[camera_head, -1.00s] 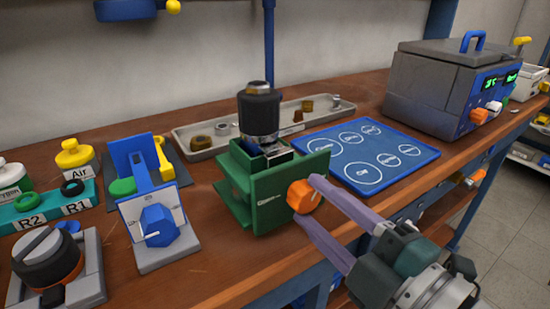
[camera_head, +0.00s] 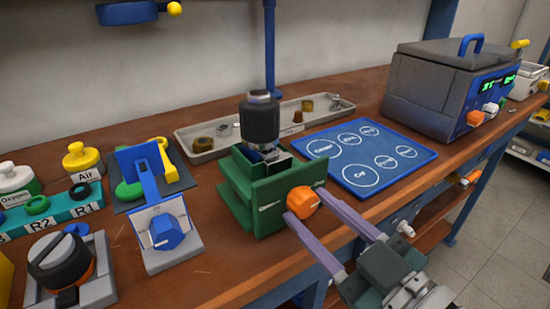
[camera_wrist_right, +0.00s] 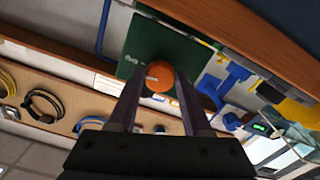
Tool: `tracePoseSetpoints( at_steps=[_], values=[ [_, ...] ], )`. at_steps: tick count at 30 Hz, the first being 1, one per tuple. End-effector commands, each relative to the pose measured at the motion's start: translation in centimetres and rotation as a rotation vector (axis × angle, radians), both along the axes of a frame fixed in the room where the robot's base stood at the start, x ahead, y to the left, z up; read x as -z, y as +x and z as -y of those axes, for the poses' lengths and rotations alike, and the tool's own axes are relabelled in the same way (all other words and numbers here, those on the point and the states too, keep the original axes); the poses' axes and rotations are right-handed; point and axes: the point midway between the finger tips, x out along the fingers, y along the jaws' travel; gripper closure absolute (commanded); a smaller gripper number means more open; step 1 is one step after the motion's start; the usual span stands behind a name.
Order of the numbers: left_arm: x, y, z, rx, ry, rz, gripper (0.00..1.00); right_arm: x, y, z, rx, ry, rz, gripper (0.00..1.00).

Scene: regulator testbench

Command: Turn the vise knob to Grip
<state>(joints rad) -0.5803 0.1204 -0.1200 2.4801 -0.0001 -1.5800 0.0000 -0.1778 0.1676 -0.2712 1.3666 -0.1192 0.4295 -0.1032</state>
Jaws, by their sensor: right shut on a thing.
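The green vise (camera_head: 262,212) stands on the wooden bench with a dark cylindrical part (camera_head: 259,118) held upright on top. Its orange knob (camera_head: 303,200) is on the front face. My right gripper (camera_head: 305,204) is shut on the knob, one finger at its upper right and one at its lower left. In the wrist view the knob (camera_wrist_right: 157,78) sits between the two fingertips, with a pale pointer line on it. A small marking shows on the green face to its left; its words are too small to read. My left gripper is not in view.
A blue mat (camera_head: 365,158) with white circles lies right of the vise. A stand with a blue knob (camera_head: 166,232) and a dark round dial (camera_head: 58,262) are to the left. A grey tray (camera_head: 185,142) lies behind. A grey machine (camera_head: 440,88) stands at the right.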

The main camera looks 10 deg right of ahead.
Motion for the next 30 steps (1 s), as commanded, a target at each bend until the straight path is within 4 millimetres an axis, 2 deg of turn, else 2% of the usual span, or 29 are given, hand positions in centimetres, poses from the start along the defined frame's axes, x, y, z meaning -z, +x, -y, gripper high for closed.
tracePoseSetpoints(
  at_steps=[9,25,26,30],
  values=[
    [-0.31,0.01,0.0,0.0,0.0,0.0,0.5,-0.08,0.0,-0.03,-0.001,0.113,-0.039,1.0],
    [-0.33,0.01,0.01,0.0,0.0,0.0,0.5,-0.07,0.0,-0.05,-0.001,0.137,-0.047,1.0],
    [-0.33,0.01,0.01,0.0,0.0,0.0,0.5,-0.07,0.0,-0.05,-0.001,0.137,-0.047,0.5],
    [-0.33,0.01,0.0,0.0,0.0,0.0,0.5,-0.05,0.01,-0.04,-0.001,0.136,-0.047,0.34]
  ],
)
